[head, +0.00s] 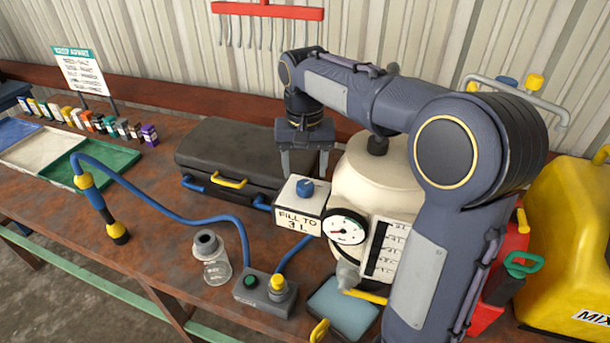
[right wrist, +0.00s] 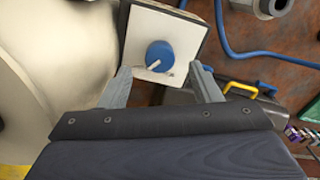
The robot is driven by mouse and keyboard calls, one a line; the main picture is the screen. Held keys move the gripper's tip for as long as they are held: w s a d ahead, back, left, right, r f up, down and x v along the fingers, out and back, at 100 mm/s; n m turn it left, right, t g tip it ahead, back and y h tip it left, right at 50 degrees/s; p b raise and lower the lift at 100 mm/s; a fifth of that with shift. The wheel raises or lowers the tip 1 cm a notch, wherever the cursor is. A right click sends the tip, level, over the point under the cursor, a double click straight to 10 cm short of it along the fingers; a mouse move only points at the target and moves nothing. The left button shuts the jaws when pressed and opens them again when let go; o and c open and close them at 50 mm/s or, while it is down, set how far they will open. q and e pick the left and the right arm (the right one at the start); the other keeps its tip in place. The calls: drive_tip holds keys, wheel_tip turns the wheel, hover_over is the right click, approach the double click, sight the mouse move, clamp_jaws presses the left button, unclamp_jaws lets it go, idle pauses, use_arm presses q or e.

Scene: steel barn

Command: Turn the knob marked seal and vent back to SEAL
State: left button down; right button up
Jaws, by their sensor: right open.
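A blue knob (head: 305,188) sits on top of a white box (head: 291,208) fixed to the side of a cream tank (head: 358,187). In the right wrist view, the blue knob (right wrist: 160,53) has a pale pointer line towards its lower left, on a white plate (right wrist: 190,30). I cannot read any seal or vent lettering there. My right gripper (head: 304,172) hangs just behind and above the knob, open and empty. In the right wrist view its fingertips (right wrist: 161,74) are spread wide to either side, apart from the knob. My left gripper is out of view.
A round gauge (head: 345,227) and a white level panel (head: 384,250) are on the tank's front. A dark case (head: 225,155) lies left of the gripper. A blue hose (head: 205,220) crosses the bench to a grey control box (head: 262,294). A clear bottle (head: 211,258) stands nearby.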

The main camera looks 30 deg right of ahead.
sight(305, 185)
wheel_tip(305, 185, down, 4)
drive_tip(key=shift+w+d+r, duration=0.1)
drive_tip(key=shift+w, duration=0.05)
drive_tip(key=shift+f, duration=0.3)
drive_tip(key=c, duration=1)
drive_tip(key=shift+n, duration=0.3)
drive_tip(key=n, duration=0.6)
drive_tip(key=shift+n, duration=0.3)
drive_tip(key=n, duration=0.6)
drive_tip(key=shift+n, duration=0.4)
